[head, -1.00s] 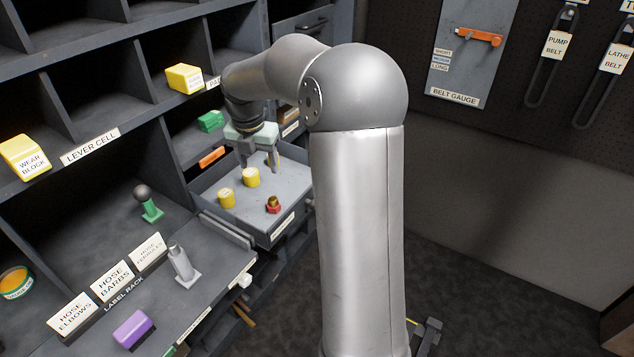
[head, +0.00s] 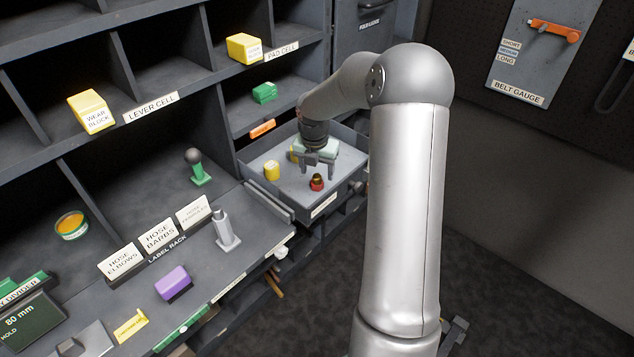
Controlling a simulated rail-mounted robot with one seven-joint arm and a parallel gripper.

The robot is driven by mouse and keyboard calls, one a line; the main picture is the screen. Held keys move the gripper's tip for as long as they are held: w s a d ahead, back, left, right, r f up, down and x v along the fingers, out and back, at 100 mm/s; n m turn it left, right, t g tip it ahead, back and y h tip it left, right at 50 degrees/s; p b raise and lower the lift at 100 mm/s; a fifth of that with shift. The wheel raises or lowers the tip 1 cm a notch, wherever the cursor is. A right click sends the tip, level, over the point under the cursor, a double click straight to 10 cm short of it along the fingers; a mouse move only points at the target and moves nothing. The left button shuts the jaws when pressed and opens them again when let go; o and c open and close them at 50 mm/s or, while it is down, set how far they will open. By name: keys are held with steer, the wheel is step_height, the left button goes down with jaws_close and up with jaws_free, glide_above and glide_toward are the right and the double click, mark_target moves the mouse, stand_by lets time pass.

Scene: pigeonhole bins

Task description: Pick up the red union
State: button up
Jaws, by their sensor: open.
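The red union (head: 317,184), a small red fitting with a brassy top, stands in the open grey drawer (head: 323,207), towards its front. My gripper (head: 317,170) points down over the drawer with its fingers apart. In the picture the fingertips lie just above and behind the union, one to each side. Nothing shows between the fingers. I cannot tell the exact height gap between the fingertips and the union.
A yellow cylinder (head: 272,170) stands left of the union in the drawer; another yellow piece (head: 293,154) is partly hidden behind my gripper. Drawer walls surround them. A bench with a label rack (head: 160,240) lies left.

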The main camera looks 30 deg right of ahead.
mark_target(317, 176)
step_height(317, 176, down, 4)
steer(key=shift+w+d+f, duration=0.1)
steer(key=shift+w+f, duration=0.05)
steer(key=c, duration=1.1)
steer(key=shift+c, duration=0.2)
